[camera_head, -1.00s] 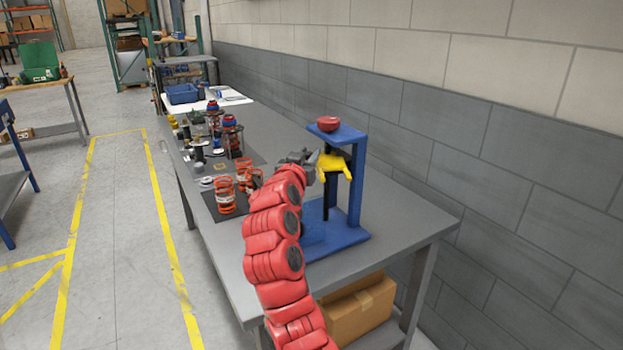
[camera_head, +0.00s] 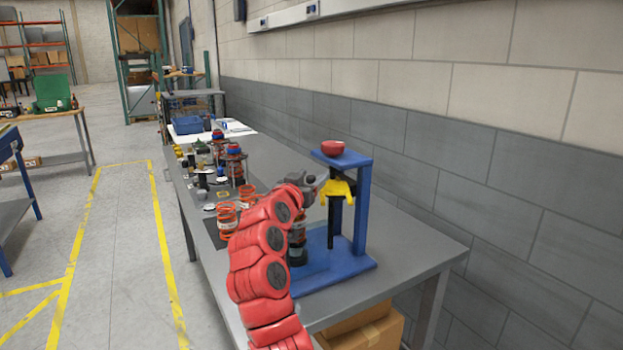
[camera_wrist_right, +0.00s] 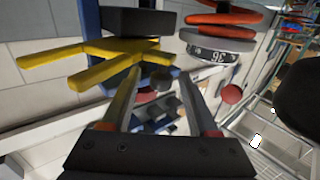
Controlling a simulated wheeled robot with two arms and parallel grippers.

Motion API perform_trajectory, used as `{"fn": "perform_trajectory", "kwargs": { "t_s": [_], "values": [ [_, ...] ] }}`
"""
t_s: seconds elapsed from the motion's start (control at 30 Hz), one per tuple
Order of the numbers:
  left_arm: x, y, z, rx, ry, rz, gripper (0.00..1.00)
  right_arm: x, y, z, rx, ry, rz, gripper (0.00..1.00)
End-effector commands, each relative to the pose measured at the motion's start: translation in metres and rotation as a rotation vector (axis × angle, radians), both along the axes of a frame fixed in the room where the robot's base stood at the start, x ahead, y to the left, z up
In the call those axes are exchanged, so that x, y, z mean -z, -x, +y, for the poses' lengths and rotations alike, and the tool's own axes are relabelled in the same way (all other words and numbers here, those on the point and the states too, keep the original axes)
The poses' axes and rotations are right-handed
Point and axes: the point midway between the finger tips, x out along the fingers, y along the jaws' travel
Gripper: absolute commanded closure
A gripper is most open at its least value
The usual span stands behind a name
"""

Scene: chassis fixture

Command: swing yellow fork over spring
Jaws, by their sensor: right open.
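The yellow fork (camera_head: 337,192) hangs under the top plate of a blue fixture (camera_head: 361,215), with its prongs toward the front. In the wrist view the yellow fork (camera_wrist_right: 95,62) lies at the left, its prongs pointing left. My right gripper (camera_head: 318,185) is beside the fork on its left. In the wrist view the right gripper (camera_wrist_right: 163,90) is open, with its left fingertip overlapping the fork's edge; I cannot tell if they touch. An orange spring (camera_wrist_right: 225,18) with a white numbered ring shows above the gripper there. In the head view my arm partly hides a dark cylindrical part (camera_head: 298,243) on the fixture base.
A red knob (camera_head: 333,147) tops the fixture. Orange springs (camera_head: 227,218) and several small parts stand on the grey table (camera_head: 420,254) to the left. A wall runs close behind on the right. A cardboard box (camera_head: 375,334) sits below the table.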

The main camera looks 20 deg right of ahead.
Motion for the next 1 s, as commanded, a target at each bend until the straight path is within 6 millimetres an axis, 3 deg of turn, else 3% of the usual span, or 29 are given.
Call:
{"fn": "perform_trajectory", "kwargs": {
  "t_s": [0.27,0.8,1.0],
  "values": [
    [0.001,0.000,0.000,0.000,0.000,0.000,1.00,0.001,0.010,0.010,-0.003,0.000,0.000,0.40],
    [0.008,0.000,0.000,0.000,0.000,0.000,1.00,0.001,0.114,0.089,-0.006,0.000,-0.001,0.40],
    [0.008,0.000,0.000,0.000,0.000,0.000,1.00,0.000,0.135,0.102,-0.001,0.000,0.000,0.40]
  ]
}}
